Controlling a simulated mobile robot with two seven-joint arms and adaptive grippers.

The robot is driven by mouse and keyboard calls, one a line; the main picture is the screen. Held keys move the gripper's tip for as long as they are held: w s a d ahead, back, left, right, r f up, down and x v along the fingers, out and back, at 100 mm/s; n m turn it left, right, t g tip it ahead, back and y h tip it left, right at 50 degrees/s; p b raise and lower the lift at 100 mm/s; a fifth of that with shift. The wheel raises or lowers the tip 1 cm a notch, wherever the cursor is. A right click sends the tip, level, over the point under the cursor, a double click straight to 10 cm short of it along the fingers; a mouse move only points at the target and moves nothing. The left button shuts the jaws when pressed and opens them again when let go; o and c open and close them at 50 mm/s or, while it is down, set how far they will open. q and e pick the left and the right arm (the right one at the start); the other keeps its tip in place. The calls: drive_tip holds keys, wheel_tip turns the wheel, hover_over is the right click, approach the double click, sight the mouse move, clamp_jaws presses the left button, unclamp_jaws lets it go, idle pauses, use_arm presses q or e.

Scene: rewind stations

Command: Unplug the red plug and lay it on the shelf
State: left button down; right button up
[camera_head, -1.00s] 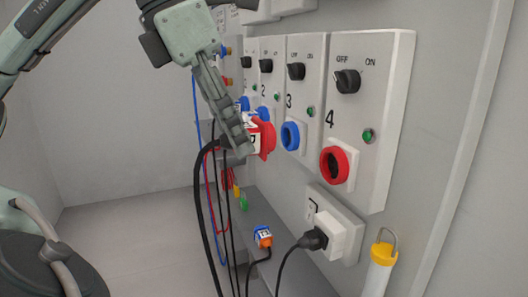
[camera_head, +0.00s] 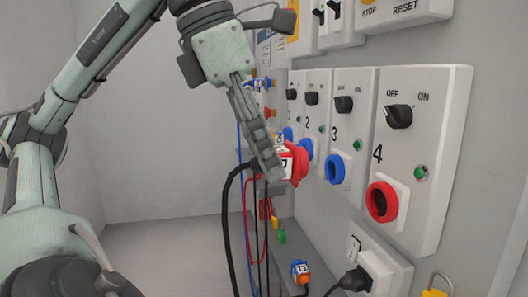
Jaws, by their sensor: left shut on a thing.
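The red plug (camera_head: 300,166) has a white label on its side and a thick black cable (camera_head: 227,215) that hangs down. My left gripper (camera_head: 272,168) is shut on it and holds it in front of the panels, left of the blue socket of panel 3. The red-ringed socket (camera_head: 382,202) of panel 4 is empty, and the plug is apart from it. The grey shelf (camera_head: 294,250) runs below the panels; the gripper is above its level. The near finger hides part of the plug. My right gripper is not in view.
A blue-and-orange plug (camera_head: 300,272) is low on the shelf. A black plug (camera_head: 354,280) sits in a white outlet (camera_head: 376,270) below panel 4. A yellow-capped object (camera_head: 435,291) is at the lower right. Red, blue and black cables hang behind the held plug.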

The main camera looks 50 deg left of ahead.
use_arm(q)
drive_tip(key=shift+s+a+b, duration=0.3)
drive_tip(key=shift+s+b, duration=0.4)
drive_tip(key=shift+s+a+b, duration=0.25)
drive_tip(key=shift+s+b, duration=0.45)
idle(0.4)
drive_tip(key=s+b, duration=0.1)
drive_tip(key=s+a+b, duration=0.1)
drive_tip(key=s+b, duration=0.1)
drive_tip(key=s+a+b, duration=0.1)
drive_tip(key=s+b, duration=0.1)
drive_tip(key=shift+s+a, duration=0.15)
drive_tip(key=shift+s, duration=0.1)
idle(0.4)
idle(0.5)
